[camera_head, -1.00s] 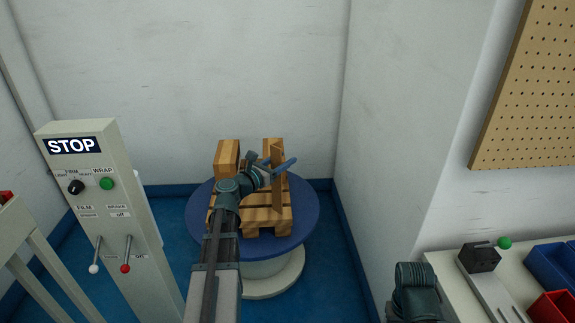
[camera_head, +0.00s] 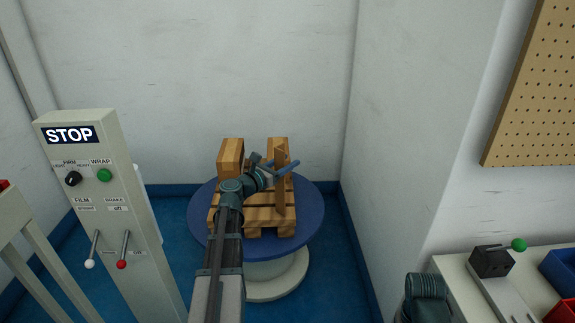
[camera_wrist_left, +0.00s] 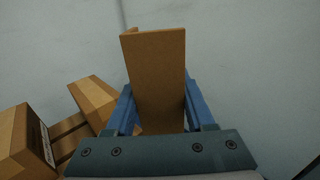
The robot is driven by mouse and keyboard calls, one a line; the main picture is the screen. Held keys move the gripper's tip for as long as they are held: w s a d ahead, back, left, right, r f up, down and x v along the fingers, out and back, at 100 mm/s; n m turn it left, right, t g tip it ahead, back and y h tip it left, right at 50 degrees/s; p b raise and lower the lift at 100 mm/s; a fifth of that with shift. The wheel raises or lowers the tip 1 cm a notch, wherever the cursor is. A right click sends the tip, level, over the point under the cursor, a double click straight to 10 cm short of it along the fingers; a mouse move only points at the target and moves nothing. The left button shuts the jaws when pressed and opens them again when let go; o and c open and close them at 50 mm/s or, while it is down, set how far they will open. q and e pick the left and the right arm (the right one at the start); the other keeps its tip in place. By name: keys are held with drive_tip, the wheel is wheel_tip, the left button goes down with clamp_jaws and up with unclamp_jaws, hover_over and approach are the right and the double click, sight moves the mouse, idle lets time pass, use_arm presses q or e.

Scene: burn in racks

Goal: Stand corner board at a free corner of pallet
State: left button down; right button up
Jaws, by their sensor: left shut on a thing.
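My left gripper (camera_head: 278,168) reaches over the wooden pallet (camera_head: 262,215), which rests on a round blue turntable (camera_head: 312,207). In the left wrist view the corner board (camera_wrist_left: 158,75) stands between the blue fingers. I cannot tell whether its lower end touches the pallet. Cartons stand at the back of the pallet, one at left (camera_head: 231,157) and one at right, partly hidden behind the board. The right gripper does not show; part of my right arm is at the bottom right.
A grey control post (camera_head: 110,190) with a STOP sign and levers stands left of the turntable. White walls close in behind and to the right. A bench (camera_head: 450,264) with a black device (camera_head: 491,262) and bins is at right. Blue floor shows around the turntable.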

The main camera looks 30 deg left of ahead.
use_arm(q)
drive_tip(key=shift+f, duration=0.15)
drive_tip(key=shift+c, duration=1.3)
unclamp_jaws()
drive_tip(key=shift+r, duration=0.25)
drive_tip(key=v, duration=1.2)
